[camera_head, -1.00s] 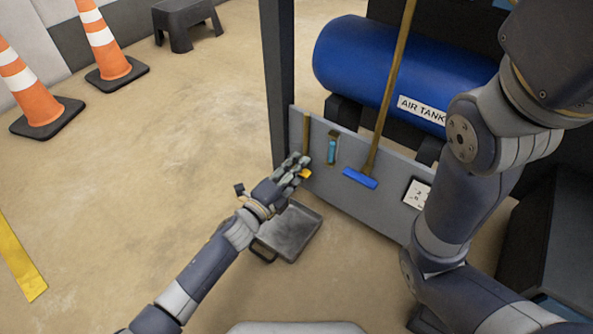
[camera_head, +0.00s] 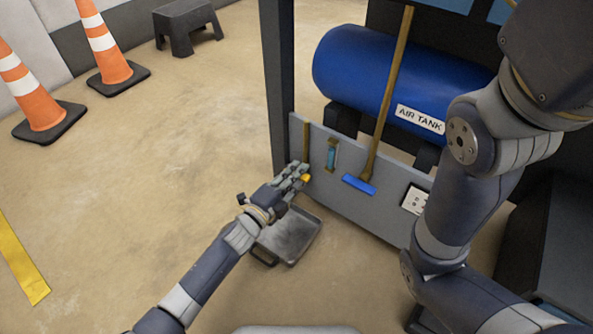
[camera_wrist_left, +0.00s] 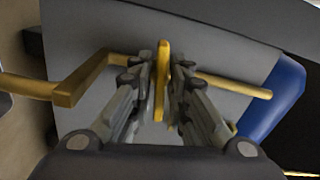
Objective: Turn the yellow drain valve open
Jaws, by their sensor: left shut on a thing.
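The yellow drain valve handle (camera_wrist_left: 162,80) is a flat lever. In the left wrist view it stands upright between the two fingers of my left gripper (camera_wrist_left: 162,85). The fingers touch it on both sides and are shut on it. A yellow pipe (camera_wrist_left: 235,84) runs crosswise behind the lever. In the head view only a small yellow bit of the valve (camera_head: 306,178) shows at the fingertips of my left gripper (camera_head: 298,175), low on the grey panel. The fingers hide the rest. My right arm crosses the right side, but its gripper is out of view.
A grey tray (camera_head: 301,250) lies on the floor below the valve. A grey panel (camera_head: 335,195) stands in front of the blue air tank (camera_head: 385,75). A dark post (camera_head: 277,85) rises at the panel's left edge. Open floor lies to the left.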

